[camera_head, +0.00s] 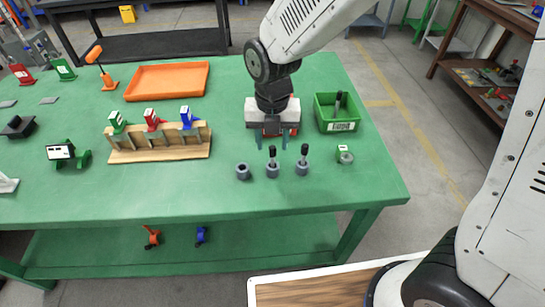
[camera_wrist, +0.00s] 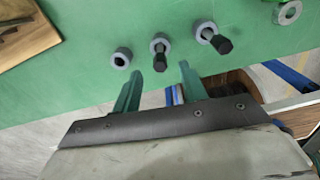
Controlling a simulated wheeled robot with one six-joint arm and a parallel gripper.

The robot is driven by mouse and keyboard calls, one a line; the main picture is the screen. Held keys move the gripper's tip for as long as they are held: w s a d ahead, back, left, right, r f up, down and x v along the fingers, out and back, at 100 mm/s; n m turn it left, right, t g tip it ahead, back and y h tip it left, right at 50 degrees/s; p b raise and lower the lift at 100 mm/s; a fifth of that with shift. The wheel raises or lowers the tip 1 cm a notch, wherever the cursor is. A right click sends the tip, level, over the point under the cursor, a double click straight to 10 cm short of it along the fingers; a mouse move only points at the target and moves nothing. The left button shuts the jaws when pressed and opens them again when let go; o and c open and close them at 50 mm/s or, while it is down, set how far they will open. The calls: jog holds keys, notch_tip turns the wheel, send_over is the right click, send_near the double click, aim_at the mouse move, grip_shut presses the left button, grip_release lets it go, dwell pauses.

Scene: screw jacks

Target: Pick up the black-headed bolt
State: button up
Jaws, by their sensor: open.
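Two black-headed bolts stand upright in grey collars on the green table: a middle bolt (camera_head: 272,153) and a right bolt (camera_head: 305,150). In the wrist view they are the middle bolt (camera_wrist: 161,60) and the right bolt (camera_wrist: 221,44). Another dark-headed piece (camera_head: 338,101) stands in the green bin. My gripper (camera_head: 272,142) is open and empty, above and behind the row of collars. In the wrist view my gripper (camera_wrist: 160,68) has its two green fingers spread, with the middle bolt appearing between their tips.
An empty grey collar (camera_head: 243,172) sits left of the bolts. The green bin (camera_head: 351,127) and a small green part with a ring (camera_head: 344,155) are to the right. A wooden rack (camera_head: 160,153) with coloured jacks and an orange tray (camera_head: 140,97) are left. The table's front is clear.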

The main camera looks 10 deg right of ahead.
aim_at(273, 155)
notch_tip(273, 155, down, 6)
jog(key=shift+w+f, duration=0.15)
jog(key=shift+f, duration=0.05)
grip_shut()
